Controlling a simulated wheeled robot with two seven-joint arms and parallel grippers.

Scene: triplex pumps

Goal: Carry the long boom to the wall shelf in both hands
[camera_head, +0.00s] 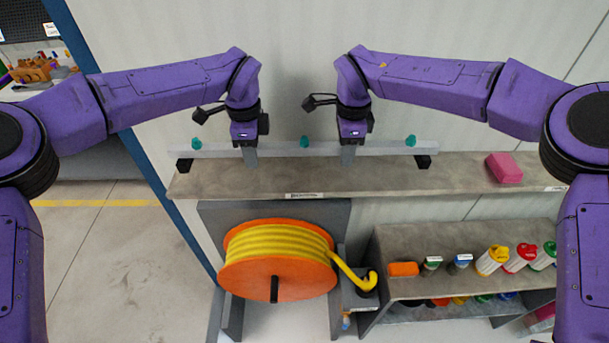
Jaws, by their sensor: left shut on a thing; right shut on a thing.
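The long boom (298,149) is a pale grey bar with several teal nozzles along its top. It lies level, left to right, over the back part of the wall shelf (300,178). A black block shows under the boom near each end; I cannot tell whether the boom rests on them or hangs just above. My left gripper (250,156) is shut on the boom left of its middle. My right gripper (347,155) is shut on it right of its middle. Both grippers point down from above.
A pink block (504,168) lies on the shelf to the right of the boom. Below stand an orange reel (277,279) of yellow hose and a lower rack (450,240) with coloured bottles. A pale wall is close behind the shelf. Open floor (110,260) lies at left.

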